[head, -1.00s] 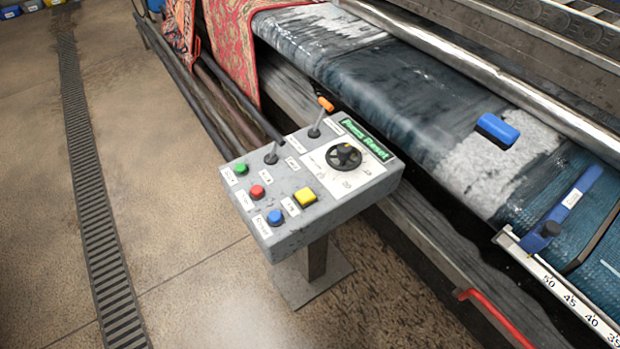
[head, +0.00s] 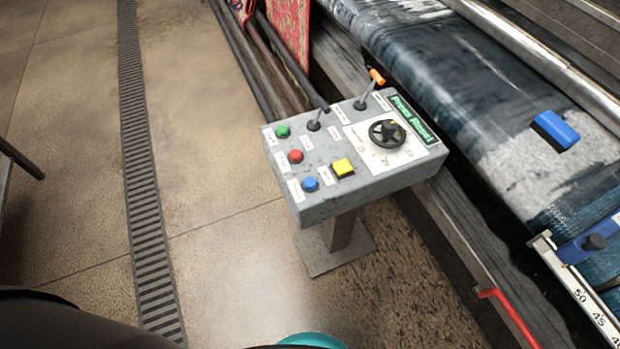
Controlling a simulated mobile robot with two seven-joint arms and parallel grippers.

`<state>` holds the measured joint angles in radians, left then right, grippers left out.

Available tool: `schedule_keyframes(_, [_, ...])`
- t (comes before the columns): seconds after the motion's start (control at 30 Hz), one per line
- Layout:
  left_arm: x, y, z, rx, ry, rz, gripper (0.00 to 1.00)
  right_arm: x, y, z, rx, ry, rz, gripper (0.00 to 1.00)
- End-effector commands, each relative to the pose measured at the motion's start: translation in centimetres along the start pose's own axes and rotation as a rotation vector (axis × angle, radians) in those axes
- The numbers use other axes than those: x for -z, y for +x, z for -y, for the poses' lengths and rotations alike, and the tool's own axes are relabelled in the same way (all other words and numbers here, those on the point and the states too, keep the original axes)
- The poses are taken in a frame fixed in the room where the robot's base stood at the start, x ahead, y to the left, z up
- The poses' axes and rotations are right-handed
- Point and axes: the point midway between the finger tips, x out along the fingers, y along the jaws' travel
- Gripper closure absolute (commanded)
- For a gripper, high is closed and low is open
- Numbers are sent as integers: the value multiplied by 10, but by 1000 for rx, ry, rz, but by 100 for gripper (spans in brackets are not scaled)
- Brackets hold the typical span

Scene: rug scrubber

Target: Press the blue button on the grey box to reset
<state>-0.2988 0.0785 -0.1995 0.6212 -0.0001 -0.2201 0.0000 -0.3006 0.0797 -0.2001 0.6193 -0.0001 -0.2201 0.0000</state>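The grey box (head: 375,193) stands on a short post with a square foot plate, in the middle of the head view. The blue button (head: 310,184) is on its top face, at the near left corner, with a white label beside it. A black dial (head: 387,133), two levers and a green-lit display (head: 413,119) fill the far and right parts. Neither gripper shows, and nothing touches the box.
A machine with a wet dark belt (head: 440,75) runs along the right, with a blue brush (head: 555,131) on it. A red bent handle (head: 508,312) and a ruler (head: 580,290) are at lower right. A floor drain (head: 143,210) runs down the left; the floor around it is clear.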

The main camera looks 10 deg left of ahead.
Motion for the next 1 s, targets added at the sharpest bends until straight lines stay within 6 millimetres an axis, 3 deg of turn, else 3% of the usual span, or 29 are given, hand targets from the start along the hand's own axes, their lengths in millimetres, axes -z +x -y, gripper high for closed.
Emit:
schedule_keyframes(0.07, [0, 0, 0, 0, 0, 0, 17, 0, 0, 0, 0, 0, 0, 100])
schedule_keyframes(0.8, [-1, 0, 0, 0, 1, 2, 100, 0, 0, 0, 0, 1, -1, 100])
schedule_keyframes(1.0, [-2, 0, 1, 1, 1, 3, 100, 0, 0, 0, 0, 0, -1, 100])
